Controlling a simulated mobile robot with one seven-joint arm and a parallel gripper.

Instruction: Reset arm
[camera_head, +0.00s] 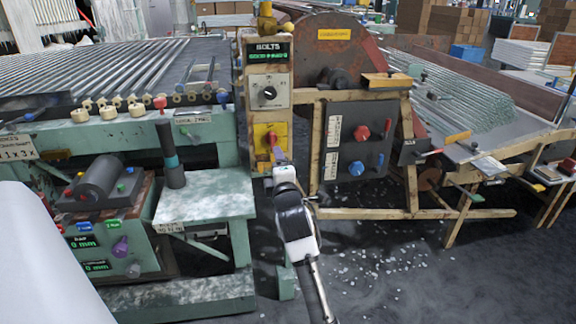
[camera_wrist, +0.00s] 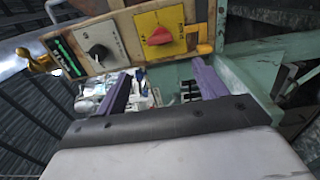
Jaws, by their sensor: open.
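My gripper (camera_head: 276,158) is in front of the upright control post, close to the red knob (camera_head: 272,139) on its yellow plate. In the wrist view my gripper (camera_wrist: 164,86) shows two purple fingers spread wide apart, with nothing between them. The red knob (camera_wrist: 158,37) lies beyond the fingertips in that view, apart from them. My arm (camera_head: 297,225) reaches up from the bottom of the head view, bent at a white and black joint.
The post carries a black dial (camera_head: 266,93) and a green display (camera_head: 268,53). A roller bench (camera_head: 207,129) stands left; a panel with red and blue knobs (camera_head: 357,145) stands right. Glass bits (camera_head: 370,255) litter the floor. Open floor lies at the lower right.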

